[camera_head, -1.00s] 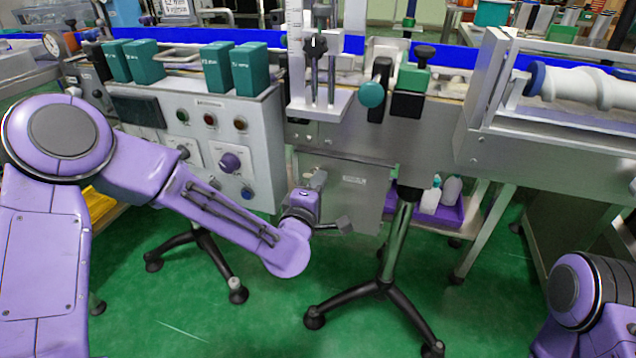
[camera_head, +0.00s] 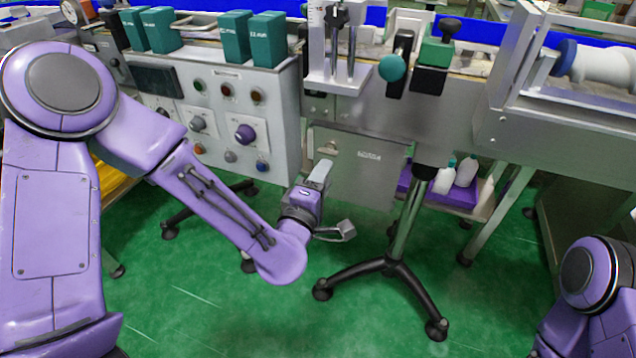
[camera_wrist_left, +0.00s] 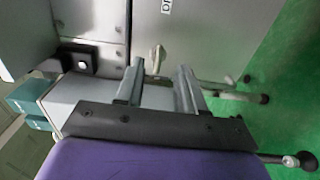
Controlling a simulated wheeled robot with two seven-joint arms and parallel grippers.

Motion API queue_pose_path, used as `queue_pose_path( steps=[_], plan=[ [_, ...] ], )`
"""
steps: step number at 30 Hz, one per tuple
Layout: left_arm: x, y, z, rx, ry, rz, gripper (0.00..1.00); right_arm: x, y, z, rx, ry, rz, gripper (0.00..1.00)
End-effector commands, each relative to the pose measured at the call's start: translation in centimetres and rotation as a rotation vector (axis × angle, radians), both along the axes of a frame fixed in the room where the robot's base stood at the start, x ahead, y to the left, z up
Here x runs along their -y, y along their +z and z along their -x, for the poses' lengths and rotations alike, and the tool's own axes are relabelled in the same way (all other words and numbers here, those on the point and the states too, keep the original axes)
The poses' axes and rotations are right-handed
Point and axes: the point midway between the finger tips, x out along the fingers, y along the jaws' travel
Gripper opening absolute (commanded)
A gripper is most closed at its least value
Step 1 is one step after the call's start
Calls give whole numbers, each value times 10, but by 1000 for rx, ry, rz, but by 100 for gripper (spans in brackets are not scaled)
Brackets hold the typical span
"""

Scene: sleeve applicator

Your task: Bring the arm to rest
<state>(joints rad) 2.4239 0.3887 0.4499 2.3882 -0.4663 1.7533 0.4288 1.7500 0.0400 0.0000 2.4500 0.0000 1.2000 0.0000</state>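My left arm (camera_head: 215,205) reaches in from the left, bent low in front of the machine. Its gripper (camera_head: 320,172) points up, over the machine's grey lower panel (camera_head: 368,165). In the left wrist view the two fingers of the left gripper (camera_wrist_left: 158,82) stand apart with nothing held between them. The panel and its small latch (camera_wrist_left: 156,60) show beyond the fingertips. I cannot tell the exact gap to the panel. My right arm (camera_head: 590,290) shows only as a purple joint at the lower right; its gripper is out of view.
The control box (camera_head: 228,110) with knobs and buttons stands close left of my left gripper. A black tripod stand (camera_head: 392,262) is on the green floor to its right. A purple tray (camera_head: 437,190) with white bottles sits behind. Open floor lies in front.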

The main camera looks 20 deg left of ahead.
Motion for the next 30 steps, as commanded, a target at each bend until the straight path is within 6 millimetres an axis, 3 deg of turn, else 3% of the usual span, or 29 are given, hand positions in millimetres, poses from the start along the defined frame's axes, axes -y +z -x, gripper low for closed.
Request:
queue_pose_path(
  steps=[3,7,21,24,26,28,30],
  plan=[
    [0,0,23,-1,-2,0,38,0,0,0,0,0,0,0],
    [-1,0,35,1,0,0,38,0,1,0,0,0,0,0],
    [-2,0,37,0,1,-1,38,0,1,0,0,0,0,0],
    [4,-6,37,-27,-28,-85,38,0,0,0,0,0,0,0],
    [0,-27,36,-106,-47,-233,38,0,0,0,0,0,0,0],
    [-15,-80,45,-268,-76,-422,38,0,0,0,0,0,0,0],
    [-34,-139,67,-449,-115,-579,38,0,0,0,0,0,0,0]
  ],
)
